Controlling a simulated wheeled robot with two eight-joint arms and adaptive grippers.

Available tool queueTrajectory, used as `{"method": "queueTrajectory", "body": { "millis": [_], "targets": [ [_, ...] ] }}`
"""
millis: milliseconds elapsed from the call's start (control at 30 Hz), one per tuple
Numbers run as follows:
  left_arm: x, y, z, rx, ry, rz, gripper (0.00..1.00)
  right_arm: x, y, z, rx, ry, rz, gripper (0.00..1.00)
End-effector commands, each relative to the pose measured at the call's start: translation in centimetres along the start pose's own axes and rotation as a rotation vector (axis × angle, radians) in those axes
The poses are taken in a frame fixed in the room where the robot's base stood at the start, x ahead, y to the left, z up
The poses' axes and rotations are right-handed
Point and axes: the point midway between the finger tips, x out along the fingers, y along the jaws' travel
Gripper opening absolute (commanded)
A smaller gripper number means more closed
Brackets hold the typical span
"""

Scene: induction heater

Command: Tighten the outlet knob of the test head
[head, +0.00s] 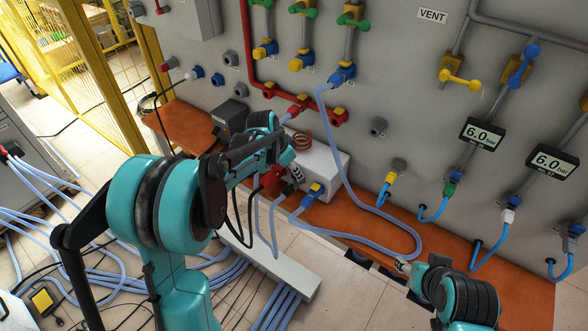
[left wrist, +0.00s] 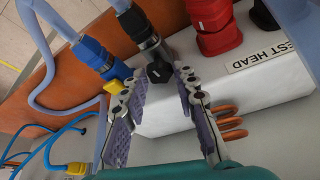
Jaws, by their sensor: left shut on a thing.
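The test head is a white box (head: 322,172) on the orange bench; its lettered face (left wrist: 262,92) shows in the left wrist view. A black knob (left wrist: 159,72) sits on a grey fitting (left wrist: 148,45) at the box's side. My left gripper (head: 292,172) is at the box's front. In the left wrist view its fingertips (left wrist: 157,80) are on either side of the black knob, shut on it. In the head view the arm and fingers hide most of the knob. My right gripper (head: 405,266) is at lower right, near a hose loop; its fingers are too small to read.
A blue connector with a yellow lever (left wrist: 112,87) is close beside the left finger. Red fittings (left wrist: 212,22) stand on the other side. A pale blue hose (head: 365,205) loops over the orange bench (head: 505,262). A copper coil (head: 302,140) is behind the box.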

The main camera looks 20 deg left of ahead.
Motion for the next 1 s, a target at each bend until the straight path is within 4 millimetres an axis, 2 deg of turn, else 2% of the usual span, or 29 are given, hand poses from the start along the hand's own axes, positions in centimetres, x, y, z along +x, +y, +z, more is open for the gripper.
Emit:
{"method": "queueTrajectory", "body": {
  "millis": [200,467,500,533,567,1000],
  "targets": [
    [-0.01,-0.12,0.00,0.091,0.001,0.037,0.00,-0.25,0.00,-0.18,0.000,0.000,0.000,0.49],
    [0.03,-0.10,0.02,0.092,0.000,0.037,0.00,-0.22,0.00,-0.15,0.000,0.000,0.000,0.49],
    [0.03,-0.10,0.02,0.092,0.000,0.037,0.39,-0.22,0.00,-0.15,0.000,0.000,0.000,0.49],
    [0.03,-0.10,0.02,0.091,0.000,0.037,0.47,-0.22,0.00,-0.15,0.000,0.000,0.000,0.49],
    [0.03,-0.10,0.02,0.091,0.000,0.037,0.50,-0.22,0.00,-0.15,0.000,0.000,0.000,0.49],
    [0.02,-0.10,-0.01,0.088,0.001,0.035,0.50,-0.21,0.00,-0.15,0.000,0.000,0.000,0.49]
  ]
}}
